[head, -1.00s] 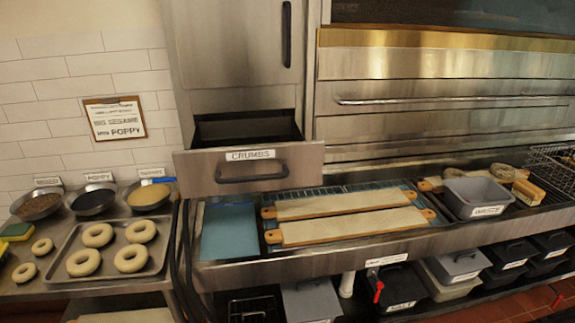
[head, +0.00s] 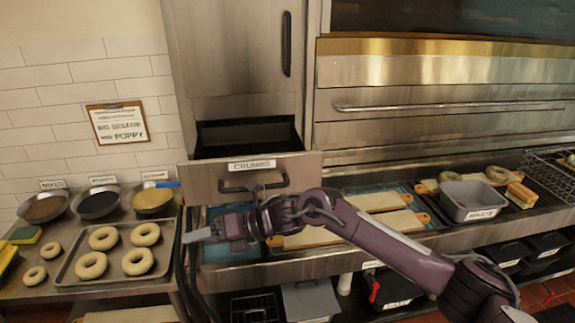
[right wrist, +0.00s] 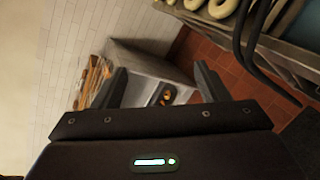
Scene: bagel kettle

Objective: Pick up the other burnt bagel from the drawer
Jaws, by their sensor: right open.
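The drawer (head: 245,175) labelled CRUMBS stands pulled open below the steel cabinet in the head view. Its inside is dark, and I cannot make out a burnt bagel in it. My right gripper (head: 200,234) is in front of and below the drawer front, pointing left. Its two fingers are apart and empty in the right wrist view (right wrist: 160,75). Beyond them in that view is a grey box-like unit with small orange-brown things (right wrist: 166,97) in a dark opening, too small to identify. My left gripper is out of view.
A tray (head: 68,272) with several pale bagels is at the left, below bowls of toppings (head: 97,203). Boards (head: 375,201) lie right of my gripper, partly behind my arm. A grey WASTE bin (head: 474,200) and a wire basket (head: 552,168) stand farther right.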

